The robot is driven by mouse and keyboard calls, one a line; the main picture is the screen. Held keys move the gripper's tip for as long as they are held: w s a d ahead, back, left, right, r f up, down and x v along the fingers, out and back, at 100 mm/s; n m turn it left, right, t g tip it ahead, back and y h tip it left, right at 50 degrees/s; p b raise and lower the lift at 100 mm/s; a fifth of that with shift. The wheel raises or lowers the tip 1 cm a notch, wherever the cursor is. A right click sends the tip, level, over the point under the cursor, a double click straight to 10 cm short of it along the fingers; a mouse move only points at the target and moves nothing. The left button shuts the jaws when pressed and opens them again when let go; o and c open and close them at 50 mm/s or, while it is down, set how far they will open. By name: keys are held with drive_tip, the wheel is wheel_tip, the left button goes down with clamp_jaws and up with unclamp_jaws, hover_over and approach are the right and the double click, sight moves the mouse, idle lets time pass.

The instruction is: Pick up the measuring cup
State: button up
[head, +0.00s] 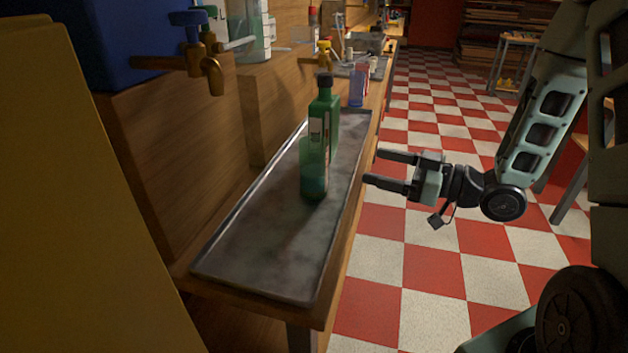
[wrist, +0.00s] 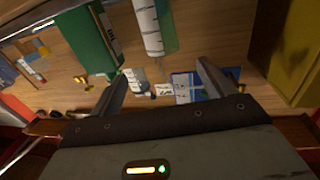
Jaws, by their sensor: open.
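A see-through greenish cup (head: 313,170), which I take to be the measuring cup, stands upright on a long metal tray (head: 262,248). A green bottle (head: 323,105) with a dark cap stands close behind it, and the two overlap in the head view. My gripper (head: 370,168) is open and empty, to the right of the cup, its fingers pointing at the tray's right edge. In the wrist view, which looks upside down, the cup with white markings (wrist: 150,28) is at the top, beyond the open fingers (wrist: 160,73). The bottle (wrist: 88,42) is left of it there.
The tray lies on a narrow wooden bench along a wall. A yellow panel (head: 75,180) fills the left. A brass tap (head: 205,68) juts out over the bench, and small items (head: 357,85) stand farther back. The checkered floor (head: 405,260) to the right is open.

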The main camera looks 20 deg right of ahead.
sight(305, 147)
drive_tip(key=x, duration=1.7)
drive_tip(key=shift+w+r, duration=0.1)
drive_tip(key=c, duration=1.2)
